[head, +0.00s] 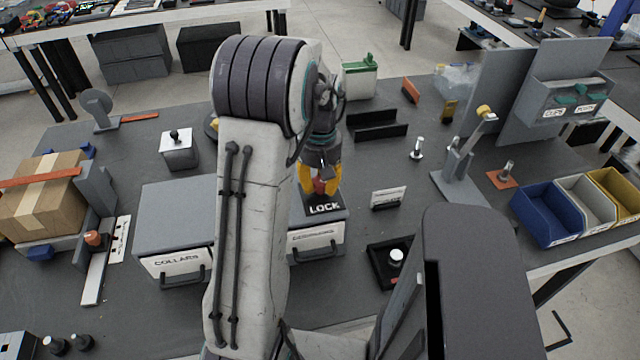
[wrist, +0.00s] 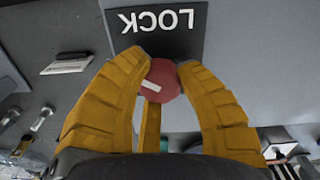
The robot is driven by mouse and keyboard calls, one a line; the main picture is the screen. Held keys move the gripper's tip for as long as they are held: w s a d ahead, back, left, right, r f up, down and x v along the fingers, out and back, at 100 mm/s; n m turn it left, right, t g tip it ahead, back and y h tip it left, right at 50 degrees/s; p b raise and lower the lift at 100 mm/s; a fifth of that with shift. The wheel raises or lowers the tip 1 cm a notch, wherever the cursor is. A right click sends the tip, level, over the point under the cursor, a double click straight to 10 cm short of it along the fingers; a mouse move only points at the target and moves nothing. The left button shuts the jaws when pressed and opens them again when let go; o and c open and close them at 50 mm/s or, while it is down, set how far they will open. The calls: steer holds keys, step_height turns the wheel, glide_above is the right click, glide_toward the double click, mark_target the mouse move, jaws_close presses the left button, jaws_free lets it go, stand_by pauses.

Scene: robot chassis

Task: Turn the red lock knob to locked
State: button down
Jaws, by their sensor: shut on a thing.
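The red lock knob (wrist: 163,78) is a round red piece with a white bar on its face, in the wrist view. The bar lies at a slant. The knob sits by a black plate (wrist: 184,42) marked LOCK, whose letters show upside down there. My gripper (wrist: 163,72) has its yellow fingers closed on both sides of the knob. In the head view my gripper (head: 320,188) points down over the LOCK plate (head: 325,209) on top of a grey drawer unit (head: 318,241). There the fingers hide most of the knob.
A drawer unit labelled COLLARS (head: 178,263) stands to the left, and a black tray (head: 378,268) with a white-topped piece to the right. A small sign (head: 388,197) stands near my gripper. Blue, white and yellow bins (head: 545,214) stand far right. A cardboard box (head: 42,200) is far left.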

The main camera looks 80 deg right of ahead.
mark_target(320, 181)
steer(key=m, duration=0.5)
steer(key=shift+f+m+b, duration=0.1)
steer(key=shift+m+b, duration=0.2)
steer(key=shift+b, duration=0.05)
steer(key=m, duration=0.5)
steer(key=shift+m, duration=0.3)
steer(key=c, duration=0.8)
jaws_free()
step_height(320, 181, up, 12)
steer(key=shift+r, duration=0.1)
stand_by(0.9)
